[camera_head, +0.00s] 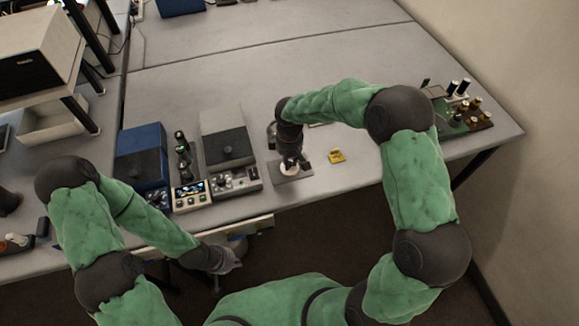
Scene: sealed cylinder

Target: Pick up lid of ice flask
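My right gripper (290,162) points down at the table near its front edge, right of the grey instrument. A small white round piece (288,169) shows right under its fingers, above or on a flat grey plate (291,179). This may be the flask lid, but it is too small and too covered to be sure. Whether the fingers touch or grip it cannot be told. My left gripper (228,262) is low in front of the table's front edge, apart from the things on the table. Its fingers are too small and dark to read.
A blue box instrument (141,154) and a grey one (228,146) stand left of my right gripper, with bottles (182,150) between them. A small yellow object (336,156) lies to its right. A green rack (455,113) stands at the far right.

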